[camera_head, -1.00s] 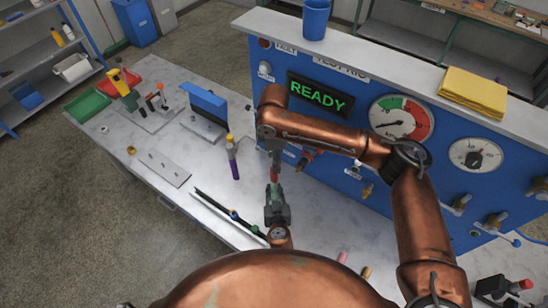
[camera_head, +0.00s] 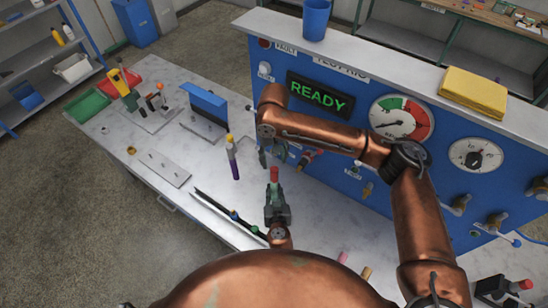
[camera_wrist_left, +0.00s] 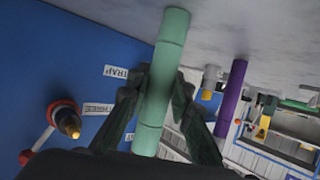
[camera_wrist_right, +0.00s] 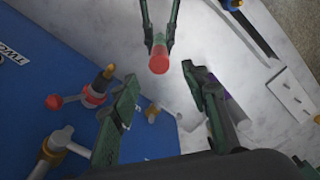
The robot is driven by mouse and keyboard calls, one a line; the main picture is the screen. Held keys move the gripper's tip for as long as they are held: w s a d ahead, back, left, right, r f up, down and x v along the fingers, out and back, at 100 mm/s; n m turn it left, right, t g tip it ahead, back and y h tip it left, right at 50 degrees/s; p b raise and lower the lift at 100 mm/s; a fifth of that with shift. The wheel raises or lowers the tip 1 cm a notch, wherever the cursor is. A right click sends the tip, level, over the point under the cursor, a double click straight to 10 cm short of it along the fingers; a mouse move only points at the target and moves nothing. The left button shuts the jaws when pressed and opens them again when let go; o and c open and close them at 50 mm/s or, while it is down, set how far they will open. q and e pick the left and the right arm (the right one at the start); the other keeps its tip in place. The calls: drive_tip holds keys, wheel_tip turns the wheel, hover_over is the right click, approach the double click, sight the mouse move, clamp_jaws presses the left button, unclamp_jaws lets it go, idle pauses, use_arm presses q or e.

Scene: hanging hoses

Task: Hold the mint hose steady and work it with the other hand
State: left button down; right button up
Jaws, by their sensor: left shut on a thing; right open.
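The mint hose (camera_wrist_left: 160,85) runs between the fingers of my left gripper (camera_head: 275,190), which is shut on it. A red end piece (camera_head: 275,174) shows just above that gripper in the head view, and the red end (camera_wrist_right: 158,62) also faces the right wrist view. Most of the hose is hidden by the left fingers in the head view. My right gripper (camera_head: 273,157) is open and empty just above the red end, apart from it. Its fingers are spread widely in the right wrist view.
A purple hose with a yellow top (camera_head: 233,160) stands on the bench to the left. The blue test panel (camera_head: 270,80) with valves and gauges rises behind and right. A black slotted rail (camera_head: 215,208) lies near the front edge. The bench's left part holds trays and fixtures.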

sight(272, 177)
wheel_tip(272, 177, down, 12)
drive_tip(key=shift+r, duration=0.2)
drive_tip(key=shift+c, duration=0.6)
clamp_jaws()
drive_tip(key=shift+o, duration=0.6)
unclamp_jaws()
drive_tip(key=shift+r, duration=0.1)
wheel_tip(272, 177, up, 12)
drive_tip(key=shift+f, duration=0.15)
drive_tip(key=n, duration=0.3)
drive_tip(key=shift+s+d+f+y, duration=0.15)
drive_tip(key=shift+s+y, duration=0.1)
drive_tip(key=shift+y, duration=0.15)
drive_tip(key=n, duration=0.4)
drive_tip(key=shift+s+d+t+y, duration=0.15)
drive_tip(key=shift+d+t+y, duration=0.15)
drive_tip(key=shift+t, duration=0.1)
drive_tip(key=f, duration=0.4)
drive_tip(key=a+f, duration=0.1)
drive_tip(key=f, duration=0.3)
drive_tip(key=w+f, duration=0.1)
drive_tip(key=f, duration=0.2)
drive_tip(key=shift+a+f, duration=0.25)
drive_tip(key=shift+f, duration=0.15)
